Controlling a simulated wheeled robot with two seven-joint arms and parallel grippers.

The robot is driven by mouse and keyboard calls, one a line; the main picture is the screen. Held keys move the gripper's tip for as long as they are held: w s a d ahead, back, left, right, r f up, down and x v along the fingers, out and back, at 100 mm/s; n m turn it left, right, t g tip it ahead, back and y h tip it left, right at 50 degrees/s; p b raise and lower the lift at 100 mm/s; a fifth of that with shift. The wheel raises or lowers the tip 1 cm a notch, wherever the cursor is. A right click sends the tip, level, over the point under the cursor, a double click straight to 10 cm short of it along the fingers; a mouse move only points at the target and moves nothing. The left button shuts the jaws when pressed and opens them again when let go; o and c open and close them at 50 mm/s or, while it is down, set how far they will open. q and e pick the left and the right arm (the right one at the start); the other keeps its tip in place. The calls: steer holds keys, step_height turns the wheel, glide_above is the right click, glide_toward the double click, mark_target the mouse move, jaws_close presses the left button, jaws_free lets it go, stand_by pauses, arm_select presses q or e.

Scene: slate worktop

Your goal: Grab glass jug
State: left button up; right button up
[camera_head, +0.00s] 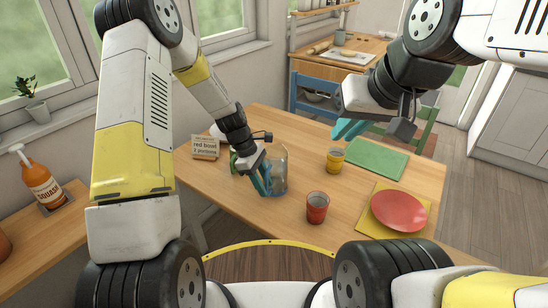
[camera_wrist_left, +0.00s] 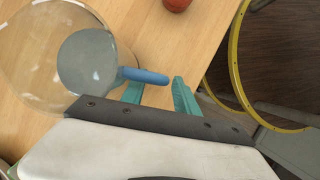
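The clear glass jug (camera_head: 279,172) stands upright on the wooden table, beside my left gripper. In the left wrist view the jug (camera_wrist_left: 50,50) fills the upper left, with its blue handle (camera_wrist_left: 146,76) pointing right. My left gripper (camera_head: 260,180) has its teal fingers apart at the jug's handle side. In the left wrist view the left gripper (camera_wrist_left: 160,92) shows one finger partly behind the handle and the other just right of its end; contact cannot be told. My right gripper (camera_head: 350,128) hangs above the table's far right, fingers apart and empty.
A red cup (camera_head: 317,207) and a yellow cup (camera_head: 335,159) stand right of the jug. A red plate (camera_head: 398,211) lies on a yellow mat, near a green mat (camera_head: 372,158). A small sign (camera_head: 205,147) stands at the left. A squash bottle (camera_head: 42,184) is on the side counter.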

arm_select(q)
jaws_close()
steer(key=shift+w+r, duration=0.1)
stand_by(1.2)
